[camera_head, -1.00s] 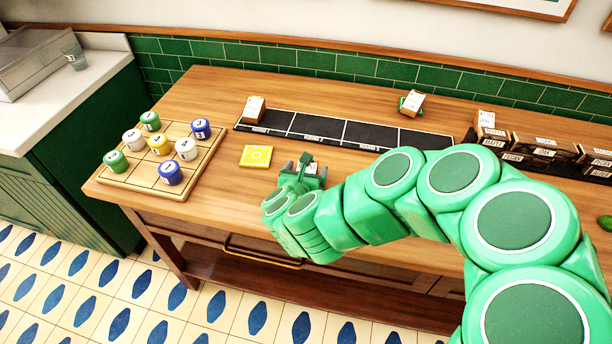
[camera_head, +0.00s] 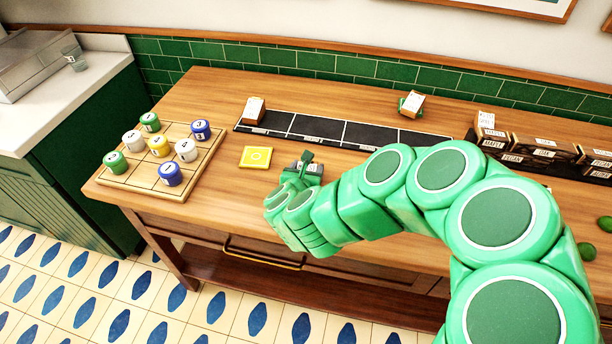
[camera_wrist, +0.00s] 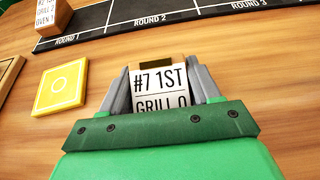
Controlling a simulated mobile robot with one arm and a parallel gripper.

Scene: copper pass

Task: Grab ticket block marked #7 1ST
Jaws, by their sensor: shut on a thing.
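The ticket block (camera_wrist: 160,85) shows in the wrist view with a white face reading "#7 1ST" and, below it, "GRILL 0", partly cut off by my gripper's green body. My gripper (camera_wrist: 160,82) is shut on it, one grey finger on each side. In the head view my gripper (camera_head: 305,168) is low over the wooden table, to the right of the yellow square, and mostly hides the block. I cannot tell whether the block still touches the table.
A black strip (camera_head: 330,130) with round sections lies behind, with another ticket block (camera_head: 254,110) at its left end. A yellow square (camera_head: 256,157) lies left of my gripper. A wooden board (camera_head: 150,178) with several numbered pieces stands farther left. Wooden holders (camera_head: 542,155) stand at right.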

